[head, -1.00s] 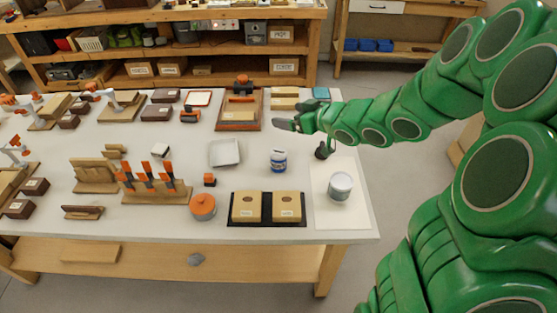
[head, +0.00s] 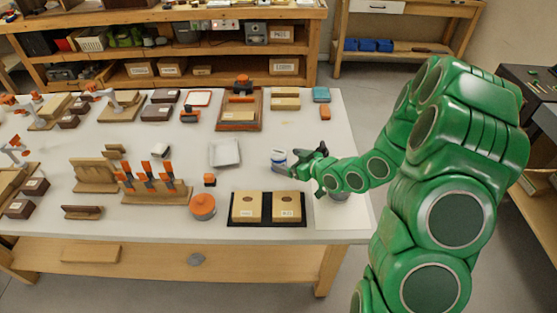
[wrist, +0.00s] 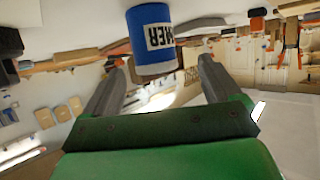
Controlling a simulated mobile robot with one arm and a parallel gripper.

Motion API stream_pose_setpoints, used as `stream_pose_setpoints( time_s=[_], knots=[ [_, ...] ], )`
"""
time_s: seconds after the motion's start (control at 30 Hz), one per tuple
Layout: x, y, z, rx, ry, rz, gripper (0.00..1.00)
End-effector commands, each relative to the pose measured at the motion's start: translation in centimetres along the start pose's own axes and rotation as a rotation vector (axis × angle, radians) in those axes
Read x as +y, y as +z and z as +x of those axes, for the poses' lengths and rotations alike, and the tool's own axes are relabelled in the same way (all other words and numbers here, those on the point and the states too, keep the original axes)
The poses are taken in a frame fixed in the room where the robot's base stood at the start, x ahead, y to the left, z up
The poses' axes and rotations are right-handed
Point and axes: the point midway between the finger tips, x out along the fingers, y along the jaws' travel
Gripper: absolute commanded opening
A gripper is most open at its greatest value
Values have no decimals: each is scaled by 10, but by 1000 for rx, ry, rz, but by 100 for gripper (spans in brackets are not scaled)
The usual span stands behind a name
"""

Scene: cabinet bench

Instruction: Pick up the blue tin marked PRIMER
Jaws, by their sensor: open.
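The blue tin (head: 279,157) stands on the white bench top, right of the grey square dish. In the wrist view the tin (wrist: 148,52) is blue with a white label; only the letters "MER" show. My gripper (head: 296,160) is low over the bench at the tin's right side, its fingers pointing left. In the wrist view my gripper (wrist: 162,62) is open, with the tin at the fingertips, between them in the picture. A gap shows on each side of the tin, wider on the right.
A grey tin (head: 340,196) on a white sheet (head: 330,220) is mostly hidden under my arm. Two tan boxes (head: 266,207) on a black mat stand in front of the blue tin. An orange-lidded pot (head: 203,206) and the grey dish (head: 224,153) lie left.

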Motion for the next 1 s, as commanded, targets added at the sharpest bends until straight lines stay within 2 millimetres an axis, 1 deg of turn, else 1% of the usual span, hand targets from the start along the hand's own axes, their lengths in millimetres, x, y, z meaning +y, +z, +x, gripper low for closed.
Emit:
stream_pose_setpoints(
  time_s=[0.17,0.33,0.57,0.83,1.0],
  knots=[
    [0,1,9,1,-2,-1,91],
    [0,0,22,1,-1,-1,91],
    [2,-1,34,2,-1,-2,91],
    [7,-4,61,1,-2,-1,91],
    [7,-2,74,0,-1,-1,91]
  ],
)
